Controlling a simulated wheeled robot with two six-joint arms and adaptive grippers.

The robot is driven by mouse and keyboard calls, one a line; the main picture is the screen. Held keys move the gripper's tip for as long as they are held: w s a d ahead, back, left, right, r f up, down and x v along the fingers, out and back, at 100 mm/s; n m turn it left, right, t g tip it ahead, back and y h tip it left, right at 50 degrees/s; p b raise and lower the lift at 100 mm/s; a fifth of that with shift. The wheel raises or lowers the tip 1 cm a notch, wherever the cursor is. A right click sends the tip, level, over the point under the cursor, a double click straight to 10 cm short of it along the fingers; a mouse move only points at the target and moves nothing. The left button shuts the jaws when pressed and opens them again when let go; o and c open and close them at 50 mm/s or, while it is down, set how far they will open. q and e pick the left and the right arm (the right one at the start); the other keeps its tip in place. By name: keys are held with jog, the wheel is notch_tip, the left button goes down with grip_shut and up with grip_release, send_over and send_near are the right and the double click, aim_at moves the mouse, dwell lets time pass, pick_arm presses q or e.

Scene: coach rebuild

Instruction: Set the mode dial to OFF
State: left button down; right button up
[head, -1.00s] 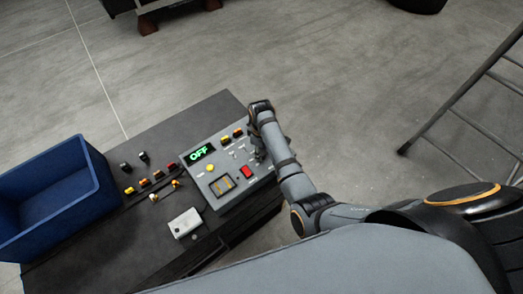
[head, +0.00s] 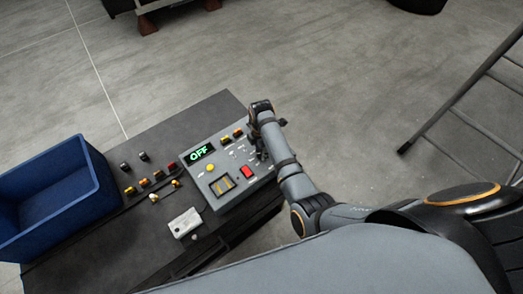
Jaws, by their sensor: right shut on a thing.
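A grey control panel (head: 213,186) sits on the right part of a dark bench. Its display (head: 199,153) reads OFF in green letters. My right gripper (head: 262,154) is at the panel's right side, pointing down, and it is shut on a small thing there. That thing is most likely the mode dial, but the gripper and wrist hide it, so its pointer cannot be read. My left gripper is not in view.
The panel also has a red switch (head: 246,171) and a yellow button (head: 210,167). A blue bin (head: 97,189) stands at the bench's left, with several small knobs and a white box (head: 185,222) between. A metal ladder (head: 450,105) stands at the right.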

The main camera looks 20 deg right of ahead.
jog(key=n, duration=0.5)
jog(key=shift+n, duration=0.3)
jog(key=n, duration=0.4)
jog(key=shift+n, duration=0.4)
jog(key=o, duration=1.2)
